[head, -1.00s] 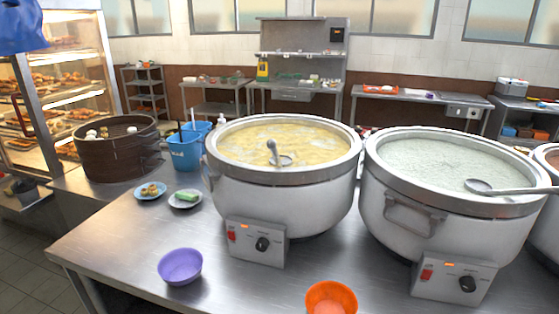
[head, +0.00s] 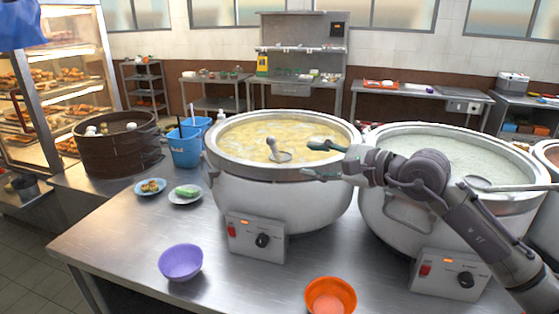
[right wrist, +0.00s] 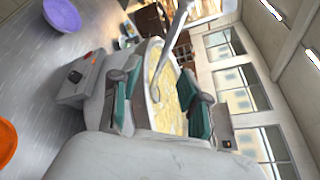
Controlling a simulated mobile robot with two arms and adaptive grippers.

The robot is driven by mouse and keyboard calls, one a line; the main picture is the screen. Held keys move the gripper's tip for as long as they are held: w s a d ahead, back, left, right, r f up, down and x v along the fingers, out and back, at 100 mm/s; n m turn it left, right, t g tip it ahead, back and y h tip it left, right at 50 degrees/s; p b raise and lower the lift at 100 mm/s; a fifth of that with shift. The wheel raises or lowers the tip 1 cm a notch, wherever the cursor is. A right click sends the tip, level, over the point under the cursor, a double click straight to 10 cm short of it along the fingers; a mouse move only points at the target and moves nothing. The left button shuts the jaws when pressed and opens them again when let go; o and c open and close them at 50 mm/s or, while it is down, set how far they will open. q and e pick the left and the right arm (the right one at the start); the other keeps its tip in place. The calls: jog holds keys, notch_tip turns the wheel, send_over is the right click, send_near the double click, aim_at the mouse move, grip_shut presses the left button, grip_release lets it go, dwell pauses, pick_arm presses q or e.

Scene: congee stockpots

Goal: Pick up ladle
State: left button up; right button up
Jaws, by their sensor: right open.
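A grey ladle (head: 277,151) stands tilted in the left stockpot (head: 283,196), which holds yellow congee. Its handle points up, and its lower end rests in the congee. In the right wrist view the ladle (right wrist: 165,52) shows beyond the finger gap. My right gripper (head: 312,158) is open and empty over the right side of the left pot's rim, to the right of the ladle and apart from it. Its open fingers (right wrist: 157,100) also show in the right wrist view. A second ladle (head: 510,189) lies across the right stockpot (head: 381,208) of pale congee. My left gripper is out of view.
A purple bowl (head: 181,262) and an orange bowl (head: 331,296) stand at the front of the steel counter (head: 125,240). Two small plates, blue containers (head: 184,148) and a dark steamer (head: 110,150) are on the left. My right arm passes in front of the right pot.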

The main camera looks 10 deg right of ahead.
aim_at(276, 155)
jog(key=shift+h, duration=0.4)
jog(key=p+x, duration=0.1)
jog(key=x, duration=0.1)
jog(key=p+x, duration=0.1)
jog(key=x, duration=0.2)
jog(key=w+d+p+x, duration=0.1)
jog(key=x, duration=0.2)
jog(key=p+x, duration=0.1)
jog(key=x, duration=0.2)
jog(key=p+x, duration=0.1)
jog(key=shift+w+d+r+p, duration=0.1)
jog(key=shift+w+d+p, duration=0.1)
jog(key=shift+w+p, duration=0.25)
jog(key=shift+w+a+f, duration=0.25)
jog(key=shift+w+a, duration=0.1)
jog(key=shift+w, duration=0.1)
jog(key=shift+d, duration=0.1)
jog(key=shift+c, duration=1)
grip_shut()
